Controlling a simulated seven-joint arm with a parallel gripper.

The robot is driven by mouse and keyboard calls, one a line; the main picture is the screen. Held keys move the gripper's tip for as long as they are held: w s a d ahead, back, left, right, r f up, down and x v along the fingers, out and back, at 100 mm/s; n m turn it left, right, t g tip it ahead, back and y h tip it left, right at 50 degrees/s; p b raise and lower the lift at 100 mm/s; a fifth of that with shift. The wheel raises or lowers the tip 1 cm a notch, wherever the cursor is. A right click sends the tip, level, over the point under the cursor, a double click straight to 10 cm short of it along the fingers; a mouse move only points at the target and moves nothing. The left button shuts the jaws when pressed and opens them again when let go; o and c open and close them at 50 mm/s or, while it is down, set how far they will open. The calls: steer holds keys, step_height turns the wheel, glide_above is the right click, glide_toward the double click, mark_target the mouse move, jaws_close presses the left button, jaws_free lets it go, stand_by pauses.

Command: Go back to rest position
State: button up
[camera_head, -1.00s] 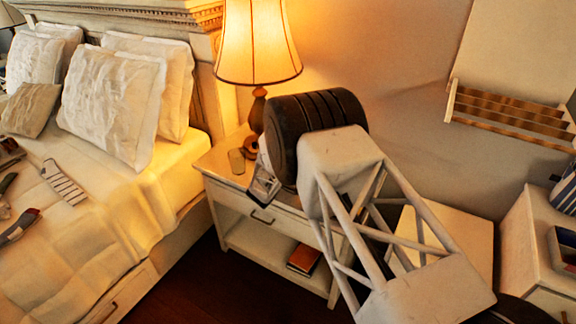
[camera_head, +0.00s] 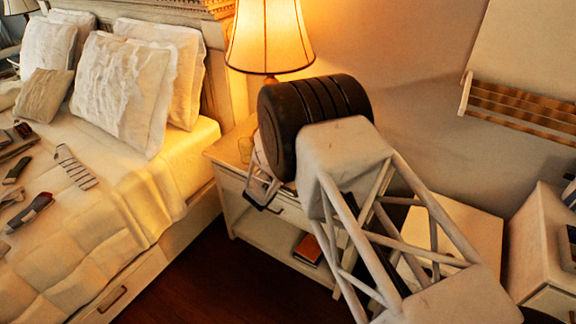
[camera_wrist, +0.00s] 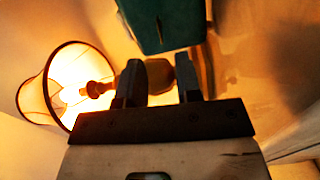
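My gripper (camera_head: 263,193) hangs beside the front of the nightstand (camera_head: 222,158) in the head view, small and partly hidden by my arm's dark round joint. In the wrist view my gripper (camera_wrist: 158,80) has its two dark fingers apart, with a gap between them. The lamp's base (camera_wrist: 100,88) shows behind the fingers, and nothing is clearly held. A rest position is not marked in either view.
The lit lamp (camera_head: 270,38) stands on the nightstand, close behind my arm. Several socks, such as a striped one (camera_head: 75,167), lie on the bed (camera_head: 150,200) at left. A teal object (camera_wrist: 160,22) is at the wrist view's top. Dark floor (camera_head: 205,275) is clear in front.

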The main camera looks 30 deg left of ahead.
steer(key=shift+d, duration=0.1)
steer(key=w+d+r+m+g+h, duration=0.1)
steer(key=d+r+m+g+h, duration=0.2)
steer(key=d+r, duration=0.7)
steer(key=w+d+r+m+g+h, duration=0.1)
steer(key=d+r+m+g+h, duration=0.15)
steer(key=d+r, duration=0.75)
steer(key=w+d+r+m+g+h, duration=0.2)
steer(key=d+r+m+g+h, duration=0.15)
steer(key=d, duration=1.25)
steer(key=s+d+r+m+g+y, duration=0.1)
steer(key=s+d+r+m+g, duration=0.15)
steer(key=s+d+r, duration=0.65)
steer(key=s+d+r+m+g+y, duration=0.2)
steer(key=s+d+r+g, duration=0.15)
steer(key=s+d, duration=1.15)
steer(key=s+d+m+y, duration=0.1)
steer(key=s+d+y, duration=0.2)
steer(key=s, duration=0.6)
steer(key=s+d+m+y, duration=0.2)
steer(key=s+d+y, duration=0.1)
steer(key=s, duration=0.7)
steer(key=shift+d+r, duration=0.15)
steer(key=shift+d, duration=0.2)
